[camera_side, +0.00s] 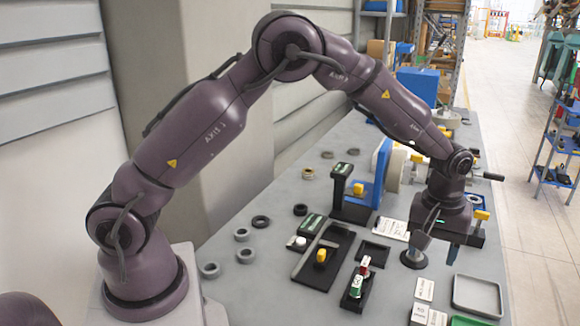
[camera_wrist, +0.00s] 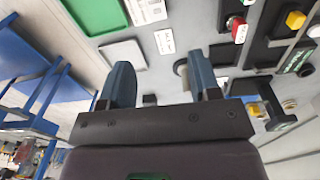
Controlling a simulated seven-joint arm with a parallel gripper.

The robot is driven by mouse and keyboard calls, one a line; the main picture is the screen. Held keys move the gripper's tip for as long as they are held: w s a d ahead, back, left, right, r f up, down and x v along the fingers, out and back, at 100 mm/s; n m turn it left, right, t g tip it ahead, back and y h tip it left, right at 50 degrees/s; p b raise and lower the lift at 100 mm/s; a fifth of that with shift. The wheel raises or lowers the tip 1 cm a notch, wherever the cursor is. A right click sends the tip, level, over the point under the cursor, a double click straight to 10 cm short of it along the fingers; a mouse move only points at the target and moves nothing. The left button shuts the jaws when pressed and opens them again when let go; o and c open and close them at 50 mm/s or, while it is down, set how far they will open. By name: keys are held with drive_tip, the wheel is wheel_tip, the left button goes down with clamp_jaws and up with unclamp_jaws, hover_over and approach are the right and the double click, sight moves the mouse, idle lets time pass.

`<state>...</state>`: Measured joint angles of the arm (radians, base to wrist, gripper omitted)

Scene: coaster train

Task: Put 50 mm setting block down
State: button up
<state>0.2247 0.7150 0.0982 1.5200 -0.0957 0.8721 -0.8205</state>
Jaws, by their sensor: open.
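My gripper (camera_side: 438,246) points down over the right part of the grey bench, with its two fingers apart. In the wrist view, the fingers (camera_wrist: 160,78) are spread with a wide gap and nothing is clearly held between them. A round piece on a dark disc base (camera_side: 413,258) stands beside the left finger in the side view; it is partly hidden by the right finger in the wrist view (camera_wrist: 181,68). I cannot tell for certain which piece is the 50 mm setting block. A small dark block shape (camera_wrist: 150,100) shows close to the gripper body.
A grey tray (camera_side: 477,278) and white label cards (camera_side: 424,289) lie toward the front. A black holder with red and green knobs (camera_side: 353,303), a dark plate with a yellow knob (camera_side: 321,257) and a blue fixture (camera_side: 381,172) stand to the left. Loose rings (camera_side: 210,269) lie farther left.

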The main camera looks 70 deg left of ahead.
drive_tip(key=s+a+r+m+t, duration=0.1)
drive_tip(key=s+a+r+m, duration=0.1)
drive_tip(key=s+r, duration=0.5)
drive_tip(key=s+a+r+m+t, duration=0.25)
drive_tip(key=s+r, duration=0.35)
drive_tip(key=r, duration=0.4)
drive_tip(key=s+a+m+t, duration=0.1)
drive_tip(key=s+m, duration=0.1)
drive_tip(key=s, duration=0.5)
drive_tip(key=s+a+r+m, duration=0.1)
drive_tip(key=s+a+m, duration=0.1)
drive_tip(key=s, duration=0.5)
drive_tip(key=shift+s+r+t, duration=0.25)
drive_tip(key=shift+t, duration=0.1)
